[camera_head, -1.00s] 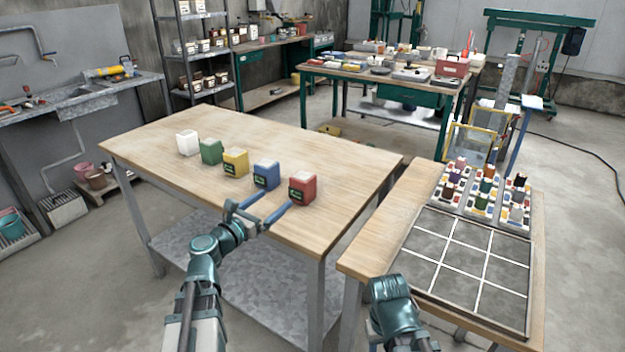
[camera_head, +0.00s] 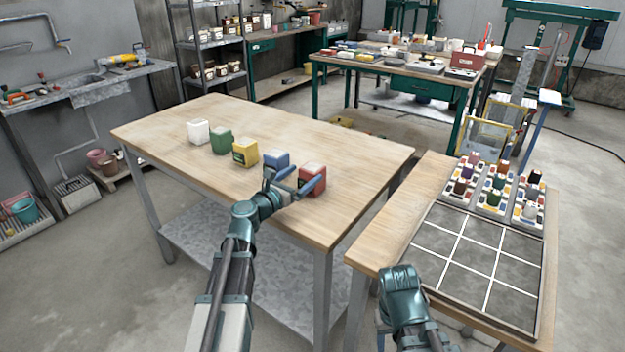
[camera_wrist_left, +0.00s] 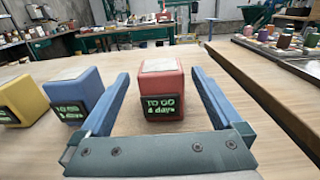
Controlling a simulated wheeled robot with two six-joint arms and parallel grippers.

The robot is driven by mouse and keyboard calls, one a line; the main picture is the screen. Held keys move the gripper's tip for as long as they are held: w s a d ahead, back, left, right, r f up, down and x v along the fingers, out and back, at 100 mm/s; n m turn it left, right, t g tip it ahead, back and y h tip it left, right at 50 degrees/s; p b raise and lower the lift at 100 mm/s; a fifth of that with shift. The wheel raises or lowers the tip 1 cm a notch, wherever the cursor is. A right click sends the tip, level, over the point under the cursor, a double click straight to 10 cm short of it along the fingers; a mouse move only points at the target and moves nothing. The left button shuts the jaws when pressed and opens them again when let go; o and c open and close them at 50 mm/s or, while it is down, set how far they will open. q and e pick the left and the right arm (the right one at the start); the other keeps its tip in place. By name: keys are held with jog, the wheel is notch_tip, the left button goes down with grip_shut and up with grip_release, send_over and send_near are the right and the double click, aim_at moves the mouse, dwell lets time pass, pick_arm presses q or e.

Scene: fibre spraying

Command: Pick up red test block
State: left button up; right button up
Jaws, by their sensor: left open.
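The red test block (camera_head: 312,178) stands upright on the wooden table (camera_head: 345,205), at the right end of a row of blocks. In the left wrist view the red block (camera_wrist_left: 162,90) has a pale top and a dark label with green text. My left gripper (camera_head: 294,180) is open. In the wrist view its two blue fingers (camera_wrist_left: 160,105) lie on either side of the red block, with gaps visible. The left finger is close to the blue block (camera_wrist_left: 76,93). My right arm is at the lower right; its fingertips do not show.
White (camera_head: 198,131), green (camera_head: 221,140), yellow (camera_head: 245,152) and blue (camera_head: 275,163) blocks stand left of the red one. A side table holds a gridded tray (camera_head: 480,258) and several spools (camera_head: 498,182). The table front is bare.

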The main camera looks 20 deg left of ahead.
aim_at(318, 163)
pick_arm(q)
jog(key=shift+x, duration=2.65)
jog(key=shift+s+r, duration=0.1)
grip_shut()
